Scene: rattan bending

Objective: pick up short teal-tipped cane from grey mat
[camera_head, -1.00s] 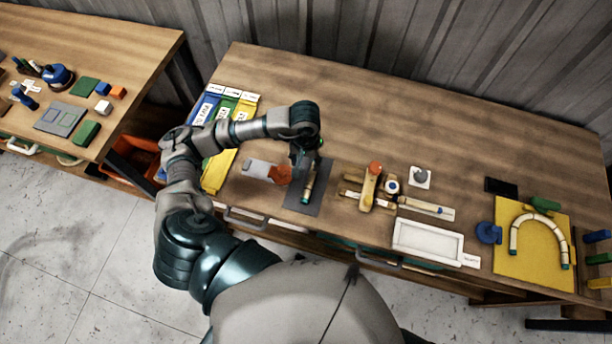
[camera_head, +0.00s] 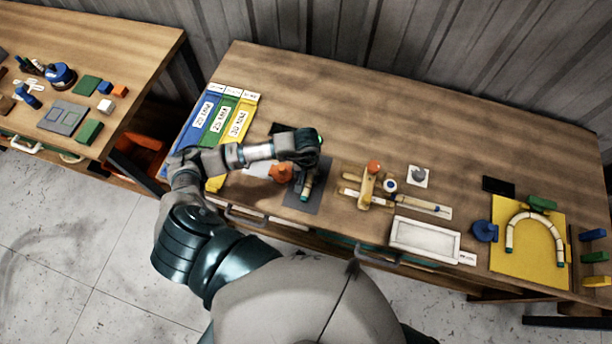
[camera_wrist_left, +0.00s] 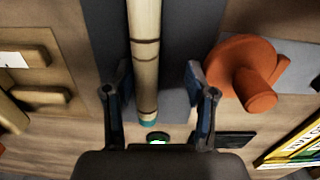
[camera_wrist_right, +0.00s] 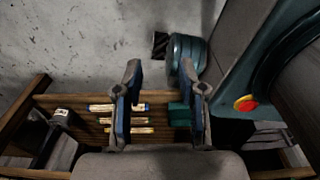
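The short teal-tipped cane (camera_head: 307,188) is pale with dark bands and lies on the grey mat (camera_head: 322,191). My left arm partly hides it in the head view. In the left wrist view the cane (camera_wrist_left: 145,55) runs between the two fingers, its teal end close to the palm, over the mat (camera_wrist_left: 182,40). My left gripper (camera_wrist_left: 160,98) is open, with a gap between each finger and the cane. My right gripper (camera_wrist_right: 161,95) is open with nothing between its fingers. It is not visible in the head view.
An orange peg-like piece (camera_wrist_left: 245,72) stands close beside the left gripper's right finger. A wooden jig (camera_head: 368,188) and a white tray (camera_head: 425,239) lie right of the mat. A yellow board (camera_head: 510,262) holds a bent cane. Below the right gripper are several canes (camera_wrist_right: 122,121) in a wooden frame.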

